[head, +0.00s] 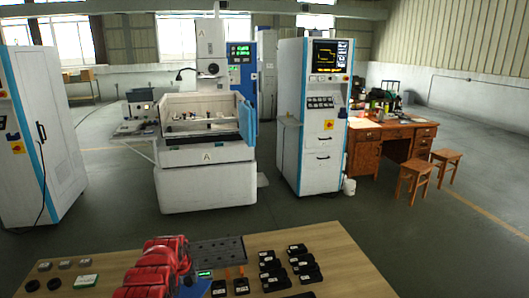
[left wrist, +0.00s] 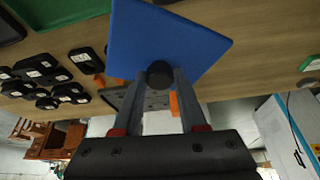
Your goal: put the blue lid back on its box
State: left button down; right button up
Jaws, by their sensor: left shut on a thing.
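The blue lid (left wrist: 172,38) is a flat square plate with a round black knob (left wrist: 160,74). My left gripper (left wrist: 159,84) is shut on the knob, with one finger on each side, and the lid tilts across the left wrist view. In the head view a small blue patch of the lid (head: 196,290) shows at the bottom edge, beside my red left arm. My left gripper (head: 189,278) is small and partly hidden there. I cannot make out the lid's box in either view. My right gripper is not in view.
The wooden table (head: 335,262) holds several black blocks (head: 270,265) and a dark plate with holes (head: 218,250). A green-and-white item (head: 86,281) lies at left. A green tray (left wrist: 65,12) shows in the left wrist view. Bare wood is at the table's right.

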aim_at(203, 279)
pick_arm(q)
jog(key=shift+w+d+r, duration=0.15)
jog(key=shift+d+r, duration=0.05)
jog(key=shift+d, duration=0.7)
jog(key=shift+r+m, duration=0.15)
jog(key=shift+m, duration=0.15)
jog(key=shift+w+d+r, duration=0.1)
jog(key=shift+w+d, duration=0.05)
jog(key=shift+d, duration=0.3)
jog(key=shift+d+r+m, duration=0.3)
jog(key=shift+d+r, duration=0.05)
jog(key=shift+d, duration=0.5)
jog(key=shift+w+r+h, duration=0.15)
jog(key=shift+h, duration=0.15)
jog(key=s+d+r+b, duration=0.1)
jog(key=s+d+r, duration=0.2)
jog(key=s+d, duration=0.45)
jog(key=s+a+f, duration=0.1)
jog(key=s, duration=0.5)
jog(key=s+a+f, duration=0.1)
jog(key=s+a, duration=0.1)
jog(key=s, duration=0.3)
jog(key=shift+s+f+b, duration=0.25)
jog(key=shift+s+b, duration=0.1)
jog(key=shift+s, duration=0.05)
